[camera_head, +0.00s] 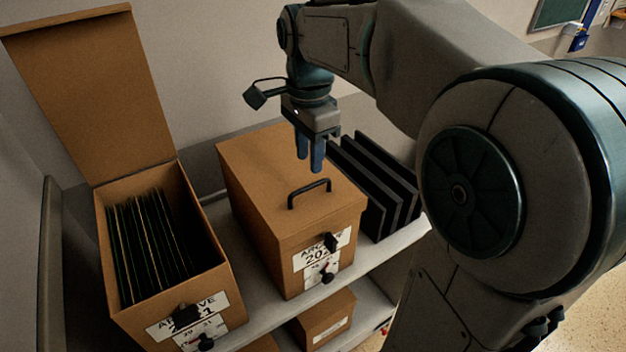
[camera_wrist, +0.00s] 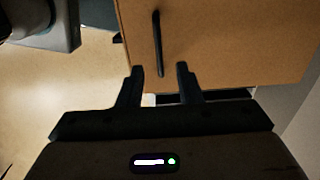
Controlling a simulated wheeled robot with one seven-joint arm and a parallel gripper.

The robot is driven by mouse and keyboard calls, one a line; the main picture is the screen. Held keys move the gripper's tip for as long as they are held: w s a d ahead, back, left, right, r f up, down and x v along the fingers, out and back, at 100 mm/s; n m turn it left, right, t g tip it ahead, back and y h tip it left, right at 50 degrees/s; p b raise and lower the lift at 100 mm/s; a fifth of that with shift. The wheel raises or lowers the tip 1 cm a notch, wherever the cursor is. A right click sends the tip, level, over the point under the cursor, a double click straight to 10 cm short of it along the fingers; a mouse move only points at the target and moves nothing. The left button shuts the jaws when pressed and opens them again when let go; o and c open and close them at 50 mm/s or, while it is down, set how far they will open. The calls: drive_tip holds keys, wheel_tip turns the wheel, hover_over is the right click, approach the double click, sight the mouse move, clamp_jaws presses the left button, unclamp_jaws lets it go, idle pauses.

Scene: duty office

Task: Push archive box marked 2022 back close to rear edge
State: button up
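The closed brown archive box (camera_head: 255,175) stands in the middle of the shelf in the head view. Its front label (camera_head: 318,255) reads "ARCHIVE 202"; a dark knob hides part of it, so the last digit is unclear. A black bar handle (camera_head: 309,192) is on its lid. My gripper (camera_head: 311,168) points down over the lid, just behind the handle. In the wrist view my gripper (camera_wrist: 160,69) has its fingers apart with nothing held between them. The box (camera_wrist: 230,40) and its handle (camera_wrist: 157,42) show beyond the fingertips. Contact with the lid cannot be told.
An open archive box (camera_head: 215,285) with raised lid and dark files stands to the left. Several black binders (camera_head: 375,185) stand close on the right. A smaller carton (camera_head: 325,318) sits on the lower shelf. The wall is behind; the rear shelf edge is mostly hidden.

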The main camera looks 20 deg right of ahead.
sight(309, 187)
wheel_tip(309, 187, down, 9)
drive_tip(key=shift+r, duration=0.2)
drive_tip(key=shift+c, duration=0.3)
clamp_jaws()
drive_tip(key=shift+r, duration=0.1)
idle(1.2)
